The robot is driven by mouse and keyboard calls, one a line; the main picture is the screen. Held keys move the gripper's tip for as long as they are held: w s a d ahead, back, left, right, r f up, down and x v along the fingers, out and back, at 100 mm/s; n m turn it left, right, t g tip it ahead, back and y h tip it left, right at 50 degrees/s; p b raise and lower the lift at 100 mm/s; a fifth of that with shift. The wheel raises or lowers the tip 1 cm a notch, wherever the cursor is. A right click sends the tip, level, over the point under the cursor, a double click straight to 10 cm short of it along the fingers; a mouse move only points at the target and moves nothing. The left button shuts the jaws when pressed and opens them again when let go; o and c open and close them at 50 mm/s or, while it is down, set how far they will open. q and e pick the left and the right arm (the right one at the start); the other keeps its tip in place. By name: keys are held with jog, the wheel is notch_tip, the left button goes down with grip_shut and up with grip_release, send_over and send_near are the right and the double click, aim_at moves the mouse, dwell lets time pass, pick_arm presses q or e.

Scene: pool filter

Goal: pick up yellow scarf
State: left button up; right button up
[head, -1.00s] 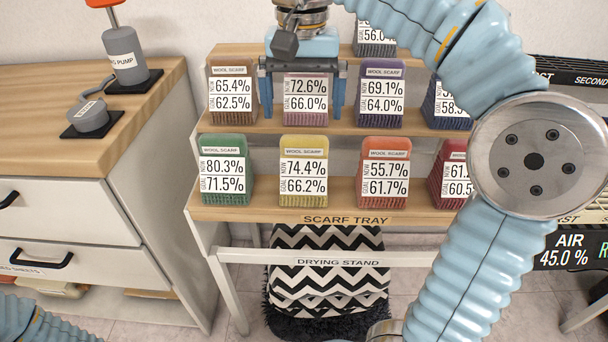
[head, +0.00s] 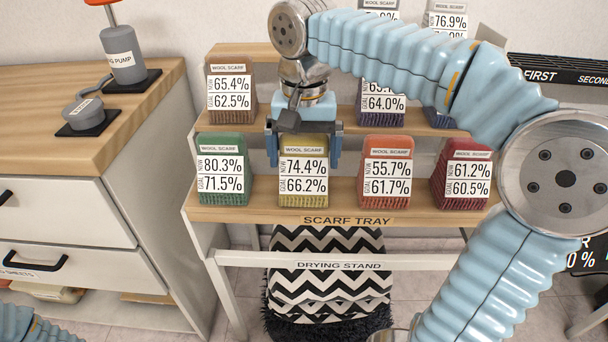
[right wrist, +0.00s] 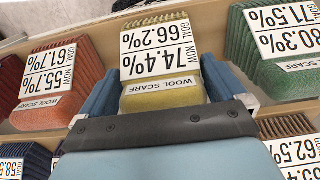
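The yellow scarf (head: 304,198) stands folded on the front shelf of the drying stand, with a label reading 74.4% now and 66.2% goal. My right gripper (head: 304,160) is at its top, with one finger on each side. In the right wrist view the yellow scarf (right wrist: 165,97) sits between the two spread blue fingers of the right gripper (right wrist: 160,85). A narrow gap shows beside the scarf, so the fingers look open around it. My left gripper is out of view; only a bit of my left arm shows at the lower left.
A green scarf (head: 222,190) stands left of the yellow one and an orange scarf (head: 386,190) right of it. A dark red scarf (head: 461,185) is farther right. A brown scarf (head: 231,105) stands on the shelf behind. A wooden-topped cabinet (head: 60,200) is at the left.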

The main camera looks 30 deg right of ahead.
jog(key=c, duration=1)
